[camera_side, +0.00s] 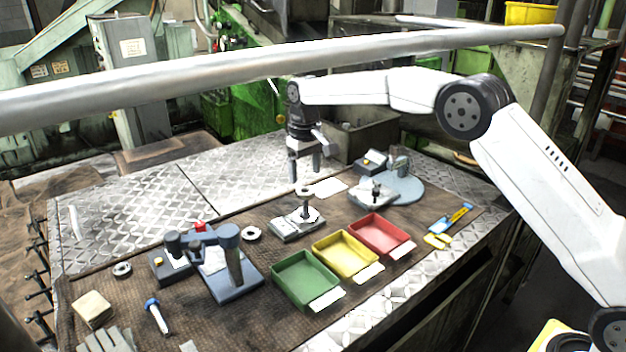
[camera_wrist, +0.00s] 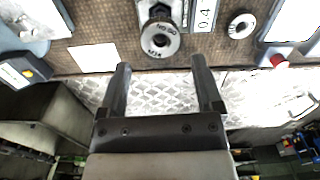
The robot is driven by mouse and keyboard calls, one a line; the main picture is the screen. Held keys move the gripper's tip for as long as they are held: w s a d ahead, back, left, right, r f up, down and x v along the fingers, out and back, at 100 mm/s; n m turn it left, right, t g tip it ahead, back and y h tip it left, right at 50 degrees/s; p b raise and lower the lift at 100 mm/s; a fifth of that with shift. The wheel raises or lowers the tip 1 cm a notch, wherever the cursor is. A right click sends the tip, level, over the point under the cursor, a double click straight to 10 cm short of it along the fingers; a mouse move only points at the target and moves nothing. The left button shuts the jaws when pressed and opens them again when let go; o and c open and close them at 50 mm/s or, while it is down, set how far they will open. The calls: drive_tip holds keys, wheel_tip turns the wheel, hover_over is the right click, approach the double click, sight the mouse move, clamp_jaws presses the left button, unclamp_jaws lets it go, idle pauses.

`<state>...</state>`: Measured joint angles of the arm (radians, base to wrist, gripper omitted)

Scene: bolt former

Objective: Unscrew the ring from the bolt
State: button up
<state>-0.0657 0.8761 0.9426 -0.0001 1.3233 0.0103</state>
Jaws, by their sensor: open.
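The ring (camera_side: 304,190) is a grey metal ring at the top of the upright bolt (camera_side: 305,208), which stands on a small metal base (camera_side: 291,231). My gripper (camera_side: 305,178) is open and empty, pointing down just above the ring in the side view. In the wrist view the fingers of my gripper (camera_wrist: 161,65) are spread apart, with the ring beyond the tips and nothing between them.
Green (camera_side: 307,281), yellow (camera_side: 345,254) and red (camera_side: 381,235) trays stand in front. A loose ring (camera_side: 251,233) lies left of the base. A blue-grey fixture (camera_side: 232,268) is at left, a round-based device (camera_side: 403,186) at right. The metal plate (camera_side: 130,215) at back left is mostly clear.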

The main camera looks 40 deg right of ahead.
drive_tip(key=shift+f, duration=2.1)
drive_tip(key=m, duration=0.7)
drive_tip(key=shift+m, duration=0.4)
drive_tip(key=m, duration=0.7)
